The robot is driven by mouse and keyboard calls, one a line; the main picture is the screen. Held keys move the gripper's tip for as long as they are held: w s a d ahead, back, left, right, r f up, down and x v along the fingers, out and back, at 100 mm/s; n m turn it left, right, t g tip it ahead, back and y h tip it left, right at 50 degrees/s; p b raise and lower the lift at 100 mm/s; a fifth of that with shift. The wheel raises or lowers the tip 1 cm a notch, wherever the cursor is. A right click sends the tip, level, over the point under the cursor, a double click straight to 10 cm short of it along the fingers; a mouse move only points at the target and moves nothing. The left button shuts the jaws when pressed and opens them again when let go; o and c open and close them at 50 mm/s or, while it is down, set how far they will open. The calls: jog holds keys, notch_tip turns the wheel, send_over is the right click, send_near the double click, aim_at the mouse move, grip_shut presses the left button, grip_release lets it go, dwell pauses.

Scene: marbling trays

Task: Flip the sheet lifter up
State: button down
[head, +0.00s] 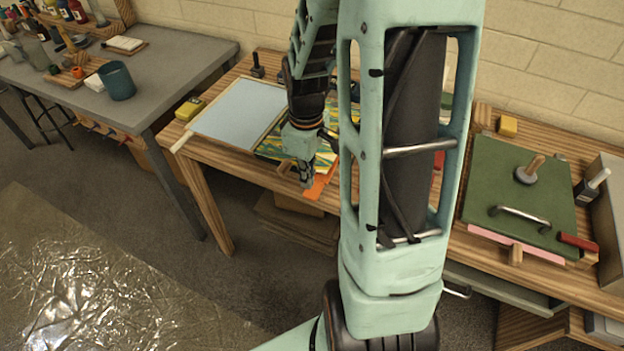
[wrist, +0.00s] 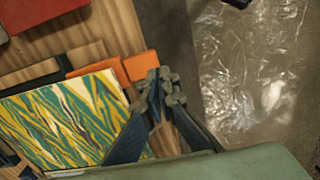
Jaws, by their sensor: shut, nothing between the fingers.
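An orange flat piece (head: 322,186), which may be the sheet lifter's tab, lies at the front edge of the wooden table, beside a marbled yellow-green sheet (head: 272,150). In the wrist view two orange parts, a long one (wrist: 98,70) and a blockier one (wrist: 140,66), lie along the edge of the marbled sheet (wrist: 55,122). My gripper (head: 306,180) points down beside the orange piece. In the wrist view its fingertips (wrist: 160,86) are together and empty, just beside the blockier orange part. I cannot tell whether they touch it. My arm hides part of the tray area.
A pale blue sheet in a wooden frame (head: 238,112) lies left of the marbled sheet. A green board (head: 525,180) with a metal handle is at right. A grey table (head: 180,62) stands at left. Crinkled clear sheeting (head: 90,290) covers the floor in front.

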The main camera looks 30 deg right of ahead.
notch_tip(320, 180, up, 10)
jog(key=s+a, duration=0.1)
jog(key=a, duration=0.1)
jog(key=shift+s+r+b, duration=0.2)
jog(key=shift+s+b, duration=0.1)
jog(key=shift+s, duration=0.05)
jog(key=shift+a, duration=0.1)
